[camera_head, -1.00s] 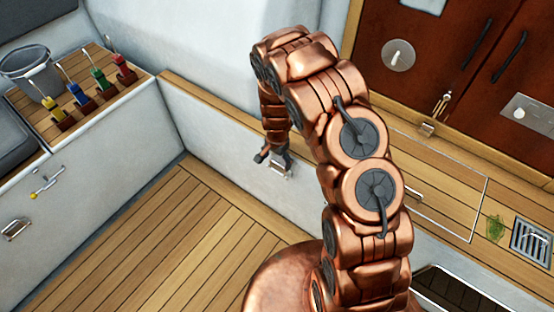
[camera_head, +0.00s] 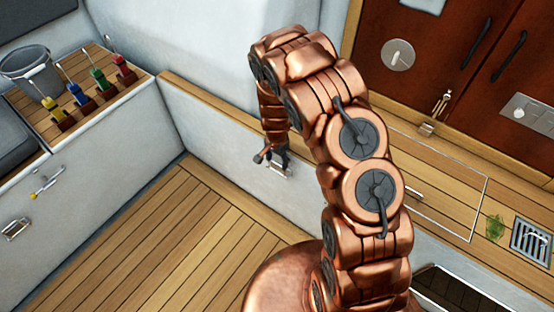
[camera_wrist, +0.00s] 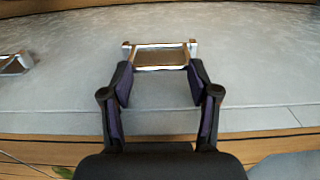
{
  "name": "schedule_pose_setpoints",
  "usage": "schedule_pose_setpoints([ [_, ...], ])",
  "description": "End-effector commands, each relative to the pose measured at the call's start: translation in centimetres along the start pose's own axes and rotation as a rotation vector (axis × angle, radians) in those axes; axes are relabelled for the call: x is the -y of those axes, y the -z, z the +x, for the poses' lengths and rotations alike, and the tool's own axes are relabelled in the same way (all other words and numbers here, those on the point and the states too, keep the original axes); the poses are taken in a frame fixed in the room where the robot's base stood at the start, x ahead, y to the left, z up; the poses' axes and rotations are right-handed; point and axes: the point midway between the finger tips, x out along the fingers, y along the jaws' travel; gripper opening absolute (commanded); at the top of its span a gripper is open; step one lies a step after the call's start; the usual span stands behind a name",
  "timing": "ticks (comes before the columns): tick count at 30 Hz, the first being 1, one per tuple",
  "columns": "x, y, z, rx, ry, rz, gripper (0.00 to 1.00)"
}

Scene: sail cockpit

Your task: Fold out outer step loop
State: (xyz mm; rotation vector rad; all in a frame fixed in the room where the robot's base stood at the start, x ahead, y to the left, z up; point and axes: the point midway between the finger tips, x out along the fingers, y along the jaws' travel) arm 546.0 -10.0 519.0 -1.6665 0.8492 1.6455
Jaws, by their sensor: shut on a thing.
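A metal step loop (camera_wrist: 160,46) sits on the pale wall in the wrist view, with end brackets and a dark flat inside. It also shows small in the head view (camera_head: 279,171), low on the white bench front and partly behind my fingers. My gripper (camera_wrist: 160,72) has one finger at each side of the loop's near part and is shut on it. In the head view my gripper (camera_head: 272,156) is small, at the bench front. A second metal loop (camera_wrist: 14,62) is cut off at the left of the wrist view. I cannot tell how far the held loop is tilted.
Another metal loop (camera_head: 15,229) is on the left bench front, below a small latch (camera_head: 46,182). A grey bucket (camera_head: 32,70) and several coloured-handled items stand on the left bench. The wooden floor (camera_head: 165,245) is clear. My arm hides part of the right bench.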

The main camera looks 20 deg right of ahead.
Motion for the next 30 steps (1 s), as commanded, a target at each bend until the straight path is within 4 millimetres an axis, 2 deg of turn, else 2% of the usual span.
schedule_pose_setpoints([
  [30, 0.2, -3.5, 1.6, -0.467, 0.005, -0.006, 0.25],
])
